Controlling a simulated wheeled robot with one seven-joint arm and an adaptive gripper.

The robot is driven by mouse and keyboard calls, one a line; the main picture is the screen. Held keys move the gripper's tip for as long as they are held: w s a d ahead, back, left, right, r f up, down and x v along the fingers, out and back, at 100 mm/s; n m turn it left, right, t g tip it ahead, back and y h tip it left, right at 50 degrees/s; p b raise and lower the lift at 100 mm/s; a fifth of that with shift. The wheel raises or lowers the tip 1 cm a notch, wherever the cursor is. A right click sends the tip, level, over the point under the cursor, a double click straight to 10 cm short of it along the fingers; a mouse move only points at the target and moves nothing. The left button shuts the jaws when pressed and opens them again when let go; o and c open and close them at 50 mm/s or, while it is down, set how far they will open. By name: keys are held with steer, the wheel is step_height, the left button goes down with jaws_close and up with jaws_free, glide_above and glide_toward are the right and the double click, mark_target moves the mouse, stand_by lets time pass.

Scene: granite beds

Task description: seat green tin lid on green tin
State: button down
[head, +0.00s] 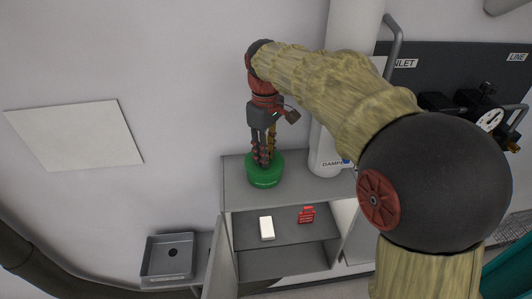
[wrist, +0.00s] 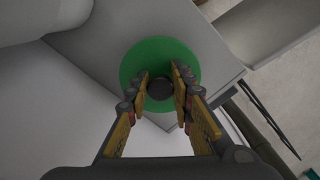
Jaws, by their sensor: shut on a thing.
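My gripper (head: 263,161) points down over the left end of the grey cabinet top. In the wrist view its two fingers (wrist: 160,84) are closed on the dark round knob of the green tin lid (wrist: 160,50). The lid shows there as a flat green disc, and whatever is under it is hidden. In the head view the green tin (head: 265,181) shows as a short green cylinder below the fingers, with small pale marking on its front. Lid and tin look like one green shape there. I cannot tell whether the lid touches the tin or is level on it.
The grey cabinet (head: 228,182) has open shelves holding a white box (head: 266,228) and a red item (head: 307,214). A white column labelled DAMPER (head: 335,130) stands close right of the tin. A grey tray (head: 167,258) sits lower left. The cabinet top between tin and column is narrow.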

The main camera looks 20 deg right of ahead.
steer(key=shift+f, duration=0.2)
stand_by(0.4)
steer(key=c, duration=1.6)
jaws_free()
steer(key=shift+o, duration=0.6)
step_height(320, 180, up, 12)
